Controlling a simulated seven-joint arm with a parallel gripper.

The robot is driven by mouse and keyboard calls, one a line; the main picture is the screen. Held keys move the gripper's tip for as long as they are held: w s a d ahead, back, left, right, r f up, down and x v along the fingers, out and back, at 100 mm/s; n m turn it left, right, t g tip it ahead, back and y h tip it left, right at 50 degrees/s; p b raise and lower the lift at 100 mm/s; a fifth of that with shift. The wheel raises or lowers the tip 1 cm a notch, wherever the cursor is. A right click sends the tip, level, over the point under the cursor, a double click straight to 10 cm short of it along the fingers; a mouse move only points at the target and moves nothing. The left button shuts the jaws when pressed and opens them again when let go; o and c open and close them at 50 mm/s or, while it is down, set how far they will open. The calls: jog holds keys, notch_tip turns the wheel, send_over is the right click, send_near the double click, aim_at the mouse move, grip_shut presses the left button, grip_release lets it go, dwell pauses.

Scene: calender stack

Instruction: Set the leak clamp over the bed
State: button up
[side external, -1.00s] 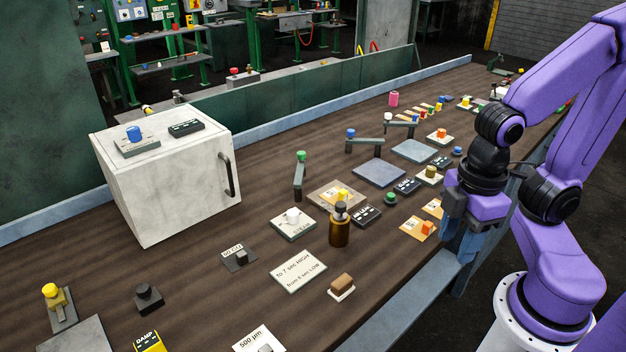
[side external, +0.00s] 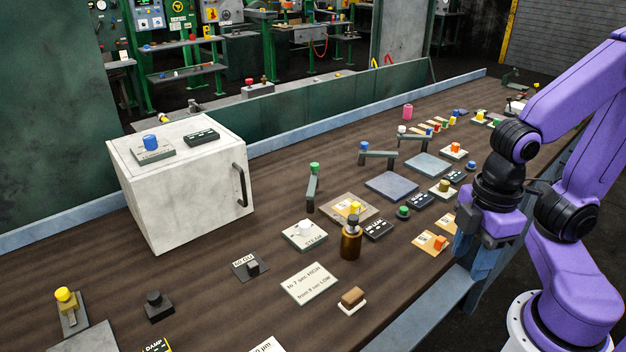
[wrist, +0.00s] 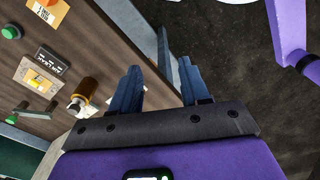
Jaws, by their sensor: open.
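No readable label marks a leak clamp, so I cannot tell which piece it is. Candidates are grey bars with knobs: a green-knobbed bar (side external: 312,187), a blue-knobbed bar (side external: 379,154) and a white-knobbed bar (side external: 414,137). A yellow-knobbed piece (side external: 68,303) stands at the front left. Flat blue-grey plates, one nearer (side external: 391,187) and one farther (side external: 427,165), lie by the bars; which is the bed is unclear. My gripper (side external: 475,262) hangs at the bench's right edge, apart from these pieces. In the wrist view my gripper (wrist: 160,68) is open and empty.
A brown bottle (side external: 351,242) stands left of my gripper. A card with an orange block (side external: 437,243) is nearer it. A white cabinet (side external: 180,195) with a dark handle stands at the left. Bare bench (side external: 215,300) shows in front of the cabinet.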

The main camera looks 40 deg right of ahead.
jog(key=shift+o, duration=0.4)
jog(key=w+a+f+m+g+y, duration=0.1)
jog(key=w+a+m+g+y, duration=0.2)
jog(key=w+m, duration=0.65)
jog(key=w+a+f+m+g+y, duration=0.1)
jog(key=w+a+m+g+y, duration=0.15)
jog(key=w+m, duration=0.7)
jog(key=m+t+y, duration=0.9)
jog(key=m+t, duration=0.6)
jog(key=m, duration=0.3)
send_near(314, 164)
jog(key=x, duration=1)
jog(key=shift+s+f, duration=0.1)
jog(key=shift+c, duration=0.3)
